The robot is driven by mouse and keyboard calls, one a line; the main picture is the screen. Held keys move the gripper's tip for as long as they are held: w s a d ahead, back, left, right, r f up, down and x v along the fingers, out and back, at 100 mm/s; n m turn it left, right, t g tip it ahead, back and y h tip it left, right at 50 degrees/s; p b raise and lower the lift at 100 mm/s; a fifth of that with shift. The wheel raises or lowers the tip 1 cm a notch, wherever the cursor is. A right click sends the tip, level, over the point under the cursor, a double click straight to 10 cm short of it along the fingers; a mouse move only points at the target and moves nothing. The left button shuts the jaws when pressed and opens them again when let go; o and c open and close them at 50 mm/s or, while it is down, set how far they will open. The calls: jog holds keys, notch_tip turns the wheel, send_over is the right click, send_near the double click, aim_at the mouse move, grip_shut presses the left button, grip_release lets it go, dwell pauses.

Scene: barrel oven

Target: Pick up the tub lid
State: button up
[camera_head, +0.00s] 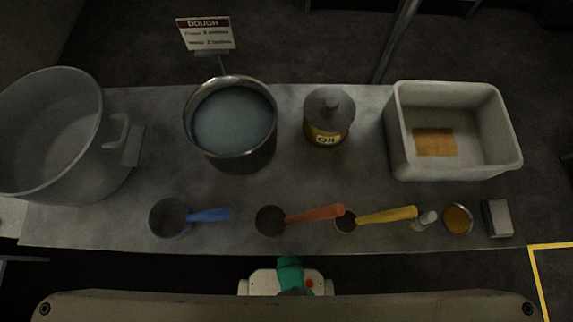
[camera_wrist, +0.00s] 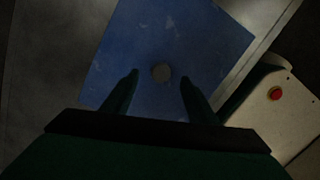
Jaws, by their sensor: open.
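I cannot tell how high the fingertips are above the panel. The head view does not show this panel. There a green part of my arm (camera_head: 289,270) shows at the table's front edge. The pale, open, square tub (camera_head: 400,150) stands at the table's back right.
A large pot (camera_head: 45,150), a steel pot (camera_head: 235,158) of bluish liquid and an oil can (camera_head: 328,110) stand on the grey table (camera_head: 160,100). Blue (camera_head: 208,214), red (camera_head: 318,213) and yellow (camera_head: 388,215) handled scoops lie along the front. A sign (camera_head: 206,34) stands behind.

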jog(key=shift+d+f, duration=0.15)
jog(key=shift+f, duration=2.2)
grip_shut()
